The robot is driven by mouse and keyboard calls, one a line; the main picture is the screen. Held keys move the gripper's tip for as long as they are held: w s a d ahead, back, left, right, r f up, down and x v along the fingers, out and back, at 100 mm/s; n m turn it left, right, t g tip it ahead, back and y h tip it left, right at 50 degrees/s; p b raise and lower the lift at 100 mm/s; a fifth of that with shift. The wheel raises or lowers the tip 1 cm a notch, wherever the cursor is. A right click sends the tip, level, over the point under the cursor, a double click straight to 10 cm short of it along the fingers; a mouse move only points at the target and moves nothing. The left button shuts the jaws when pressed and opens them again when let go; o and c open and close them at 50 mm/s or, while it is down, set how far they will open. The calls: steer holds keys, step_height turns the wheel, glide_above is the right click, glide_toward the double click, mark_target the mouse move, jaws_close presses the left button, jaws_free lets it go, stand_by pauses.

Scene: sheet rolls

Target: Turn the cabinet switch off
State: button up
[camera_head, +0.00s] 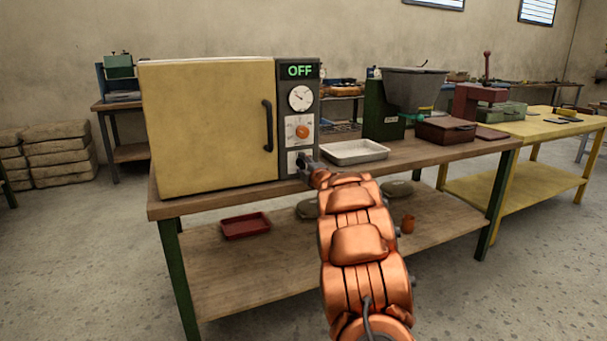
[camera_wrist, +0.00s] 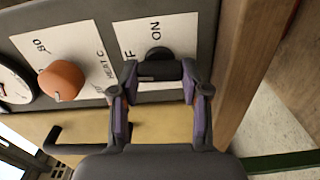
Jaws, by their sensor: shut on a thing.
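The yellow cabinet (camera_head: 208,125) stands on the workbench with a grey control panel at its right side. Its display (camera_head: 300,71) reads OFF in green. The cabinet switch is a dark knob (camera_wrist: 158,54) on a white plate low on the panel, with ON and part of another label visible in the wrist view. My gripper (camera_head: 306,164) reaches the bottom of the panel. In the wrist view my gripper (camera_wrist: 160,73) has its two fingers on either side of the switch and is shut on it. The fingers partly hide the switch and plate.
An orange dial (camera_head: 303,132) and a round gauge (camera_head: 301,97) sit above the switch. A door handle (camera_head: 267,125) is to the left. A metal tray (camera_head: 355,152) lies just right of my gripper. A grey hopper machine (camera_head: 412,88) stands farther right.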

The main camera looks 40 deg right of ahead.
steer(key=shift+n+b, duration=0.3)
steer(key=shift+n, duration=0.1)
steer(key=o, duration=1.1)
steer(key=shift+o, duration=0.2)
steer(key=shift+s, duration=0.1)
steer(key=v, duration=1.1)
steer(key=shift+s+a, duration=0.2)
steer(key=shift+s, duration=0.15)
